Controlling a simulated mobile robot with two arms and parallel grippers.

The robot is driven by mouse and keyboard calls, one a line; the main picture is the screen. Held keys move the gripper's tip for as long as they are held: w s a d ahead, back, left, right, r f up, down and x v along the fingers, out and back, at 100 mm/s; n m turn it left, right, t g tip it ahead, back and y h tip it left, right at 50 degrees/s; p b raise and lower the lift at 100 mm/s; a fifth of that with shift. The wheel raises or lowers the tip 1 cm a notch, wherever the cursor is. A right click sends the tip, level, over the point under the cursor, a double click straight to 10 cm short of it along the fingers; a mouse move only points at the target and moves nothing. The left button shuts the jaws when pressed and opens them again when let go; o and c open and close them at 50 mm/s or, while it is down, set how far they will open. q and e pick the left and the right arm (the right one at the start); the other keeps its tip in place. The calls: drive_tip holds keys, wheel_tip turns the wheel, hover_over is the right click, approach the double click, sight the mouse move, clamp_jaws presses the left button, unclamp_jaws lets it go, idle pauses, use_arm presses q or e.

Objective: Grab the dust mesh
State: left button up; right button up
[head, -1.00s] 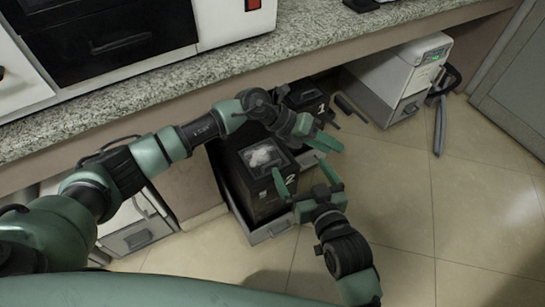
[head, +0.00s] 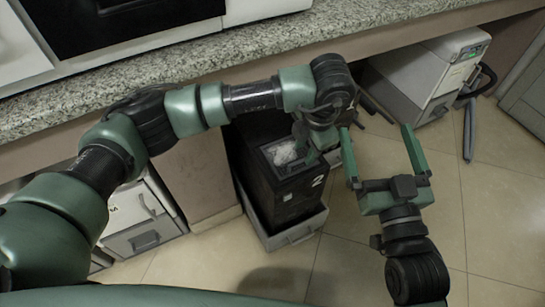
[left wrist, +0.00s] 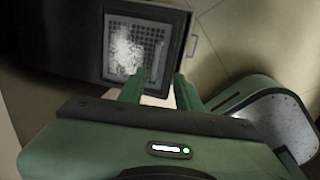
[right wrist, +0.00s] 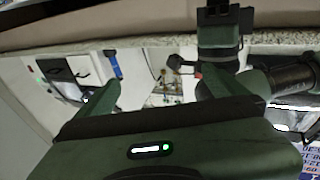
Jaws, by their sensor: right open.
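The dust mesh (head: 284,152) is a grey grid panel with a white dusty patch. It sits in the top of a black box marked 2 in the head view. The left wrist view shows the mesh (left wrist: 130,50) more closely, beyond my fingers. My left gripper (head: 312,148) is at the right side of the mesh, pointing down, and partly hides it. Its fingers (left wrist: 160,85) stand a little apart with nothing visible between them. Whether they touch the mesh I cannot tell. My right gripper (head: 376,130) is wide open and empty, to the right of the box.
The black box (head: 262,190) stands in a grey tray-like base (head: 295,232) on the tiled floor. A granite counter (head: 200,72) overhangs behind it. A grey-white machine (head: 440,65) with a dark hose stands at the right. A white cabinet (head: 135,215) is at the left. Front floor is clear.

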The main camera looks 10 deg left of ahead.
sight(298, 162)
use_arm(q)
drive_tip(key=f, duration=0.2)
drive_tip(key=f+b, duration=0.1)
drive_tip(key=shift+w+a, duration=0.25)
drive_tip(key=shift+a, duration=0.05)
drive_tip(key=f, duration=0.1)
drive_tip(key=f+b, duration=0.1)
drive_tip(key=f, duration=0.1)
drive_tip(key=w+f, duration=0.1)
drive_tip(key=shift+a+f, duration=0.25)
drive_tip(key=shift+a, duration=0.05)
use_arm(e)
drive_tip(key=s+r+t+y, duration=0.2)
drive_tip(key=s+r+t, duration=0.3)
drive_tip(key=r, duration=0.5)
drive_tip(key=shift+s+d+t, duration=0.25)
drive_tip(key=shift+s+t, duration=0.05)
drive_tip(key=shift+t, duration=0.6)
drive_tip(key=shift+r, duration=0.1)
use_arm(q)
clamp_jaws()
